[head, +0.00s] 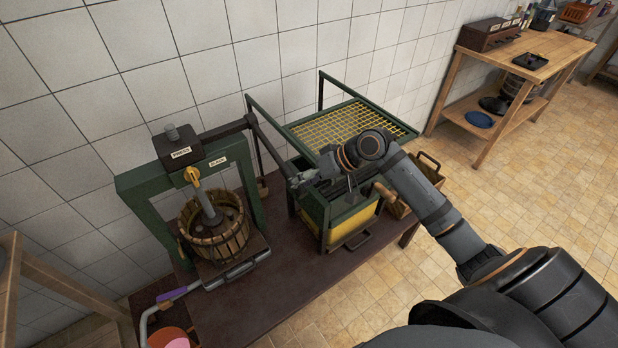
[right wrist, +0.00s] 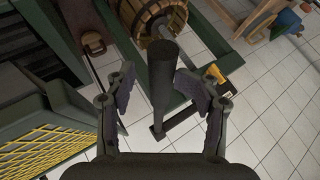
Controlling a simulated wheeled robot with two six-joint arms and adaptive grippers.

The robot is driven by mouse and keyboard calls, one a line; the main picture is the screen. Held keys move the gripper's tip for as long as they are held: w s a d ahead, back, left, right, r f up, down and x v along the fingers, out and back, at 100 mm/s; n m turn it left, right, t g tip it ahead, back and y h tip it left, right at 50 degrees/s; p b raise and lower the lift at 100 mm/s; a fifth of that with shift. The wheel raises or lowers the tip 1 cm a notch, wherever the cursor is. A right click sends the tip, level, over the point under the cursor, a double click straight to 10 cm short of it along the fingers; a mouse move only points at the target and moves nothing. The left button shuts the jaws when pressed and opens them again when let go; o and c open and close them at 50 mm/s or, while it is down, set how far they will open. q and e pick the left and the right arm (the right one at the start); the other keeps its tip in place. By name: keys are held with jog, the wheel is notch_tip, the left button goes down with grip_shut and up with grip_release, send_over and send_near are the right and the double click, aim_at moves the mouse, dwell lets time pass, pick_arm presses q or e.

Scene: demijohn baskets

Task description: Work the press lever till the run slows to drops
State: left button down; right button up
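The press has a green frame (head: 136,198) and stands on a dark bench. Its slatted wooden basket (head: 217,242) is under a grey screw; the basket also shows in the right wrist view (right wrist: 148,14). The dark press lever (head: 266,146) runs right from the press head, then bends down toward my right gripper (head: 300,181). In the right wrist view, the lever (right wrist: 163,85) passes between the fingers of my right gripper (right wrist: 155,82). The fingers are apart, with a gap on the left side of the lever. A metal tray (head: 238,272) sits below the basket; no flow is discernible. My left gripper is out of view.
A green-framed rack with yellow mesh (head: 345,124) stands right of the press, close to my right arm. A pink-orange bucket (head: 170,338) is at the lower left, by a grey pipe with a purple grip (head: 178,293). A wooden table (head: 540,66) stands far right. The tiled floor between is open.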

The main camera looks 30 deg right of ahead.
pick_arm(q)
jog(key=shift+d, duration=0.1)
pick_arm(e)
jog(key=shift+v, duration=2.6)
jog(key=shift+d, duration=0.1)
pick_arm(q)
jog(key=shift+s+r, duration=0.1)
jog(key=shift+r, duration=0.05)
pick_arm(e)
jog(key=shift+r, duration=0.1)
